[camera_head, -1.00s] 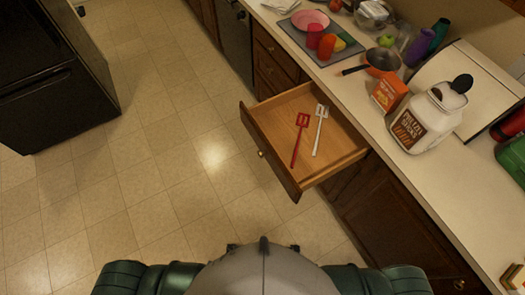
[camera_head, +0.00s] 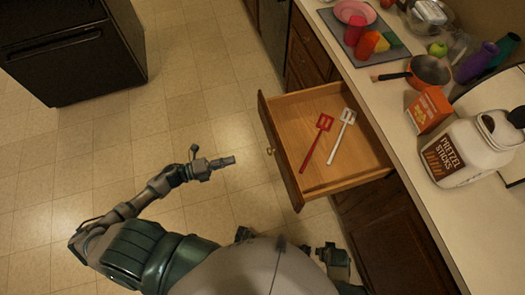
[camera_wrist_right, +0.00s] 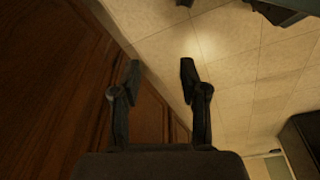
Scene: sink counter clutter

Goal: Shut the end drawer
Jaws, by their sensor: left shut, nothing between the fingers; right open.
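The end drawer (camera_head: 343,176) stands pulled out from the counter in the head view. Its dark front panel with a round knob faces left. A red slotted spatula (camera_head: 317,142) and a white slotted spatula (camera_head: 342,134) lie inside it. My left gripper (camera_head: 233,160) is shut and empty, in the air to the left of the drawer front and apart from it. My right gripper (camera_wrist_right: 160,72) is open and empty in the right wrist view, with dark wood cabinet fronts on the left and tiled floor beyond it. The drawer does not show clearly in the right wrist view.
The counter above holds a pretzel jar (camera_head: 458,155), an orange box (camera_head: 428,110), a pan (camera_head: 426,71) and a grey mat (camera_head: 347,48) with a pink plate. A black appliance (camera_head: 75,50) stands at the upper left. The tiled floor between is clear.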

